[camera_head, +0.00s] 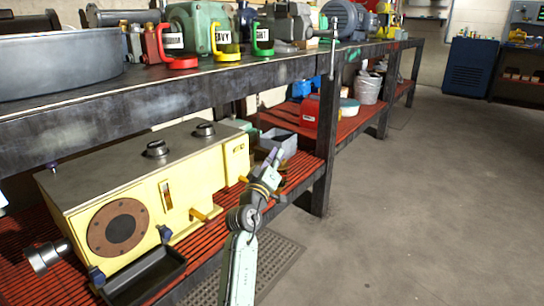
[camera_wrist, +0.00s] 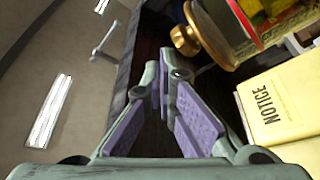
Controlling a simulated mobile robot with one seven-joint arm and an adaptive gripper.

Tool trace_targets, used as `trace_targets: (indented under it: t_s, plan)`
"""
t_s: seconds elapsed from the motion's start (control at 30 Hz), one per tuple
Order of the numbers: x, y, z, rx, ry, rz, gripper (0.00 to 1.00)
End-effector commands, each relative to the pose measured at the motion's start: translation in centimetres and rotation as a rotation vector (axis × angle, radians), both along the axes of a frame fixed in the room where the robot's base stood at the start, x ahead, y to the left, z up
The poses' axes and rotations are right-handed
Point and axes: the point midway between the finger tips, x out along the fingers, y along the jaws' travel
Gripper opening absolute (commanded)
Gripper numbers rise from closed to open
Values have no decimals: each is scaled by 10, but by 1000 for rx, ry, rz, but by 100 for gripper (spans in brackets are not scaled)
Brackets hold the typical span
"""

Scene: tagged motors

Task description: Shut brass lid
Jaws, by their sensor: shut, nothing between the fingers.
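A round brass piece with a brass knob (camera_wrist: 184,41) shows at the top of the wrist view, on the end of a container with red and yellow contents. It looks like the brass lid, but I cannot tell whether it is open or shut. My gripper (camera_wrist: 163,88) is shut and empty, with the brass piece beyond its fingertips and to the right. In the head view my gripper (camera_head: 276,154) is at the lower shelf, just right of the yellow machine (camera_head: 185,200). I cannot make out the brass lid in that view.
A yellow NOTICE item (camera_wrist: 282,98) lies right of my fingers in the wrist view. A grey bin (camera_head: 280,142) is behind my gripper. The bench top (camera_head: 200,80) overhangs the red shelf (camera_head: 365,118), and a dark leg (camera_head: 322,180) stands to the right. The floor at right is clear.

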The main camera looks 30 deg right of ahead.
Motion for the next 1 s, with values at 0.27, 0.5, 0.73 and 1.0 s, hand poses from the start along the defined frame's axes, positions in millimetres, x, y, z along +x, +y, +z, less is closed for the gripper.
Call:
trace_targets:
  t_s: [0.27,0.5,0.73,1.0]
  plan:
    - [-5,-1,-6,-1,0,1,0]
    - [-6,-2,-8,1,1,0,0]
    - [-6,-2,-9,2,1,-1,0]
    - [-6,-2,-1,1,-1,-1,0]
